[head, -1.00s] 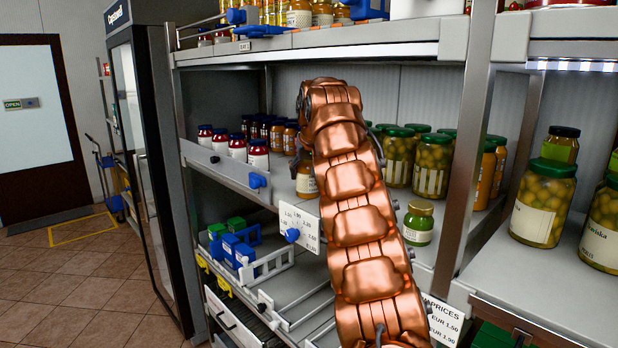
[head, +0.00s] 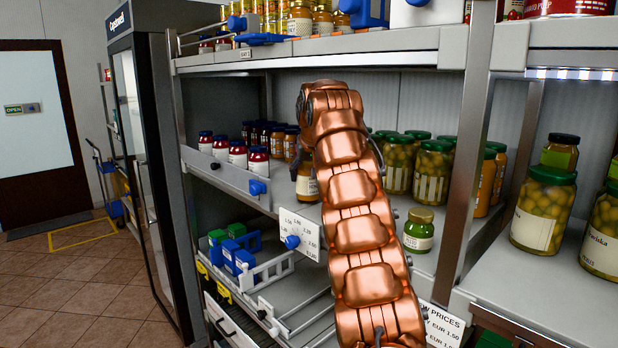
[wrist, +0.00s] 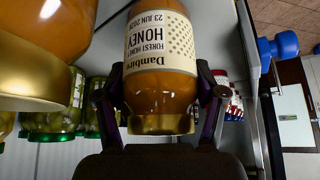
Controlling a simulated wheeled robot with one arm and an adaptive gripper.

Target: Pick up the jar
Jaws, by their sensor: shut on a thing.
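A honey jar (wrist: 160,52) with amber contents, a cream "Forest Honey" label and a gold lid appears upside down in the wrist view. My gripper (wrist: 159,96) is shut on it, with one dark finger on each side near the lid end.
Another amber jar with a gold lid (wrist: 40,55) is close beside the held jar. Green-lidded jars (head: 433,172) stand right of my arm, and a small green jar (head: 418,230) near the shelf edge. Red jars (head: 237,153) stand left. An upper shelf (head: 330,42) is overhead.

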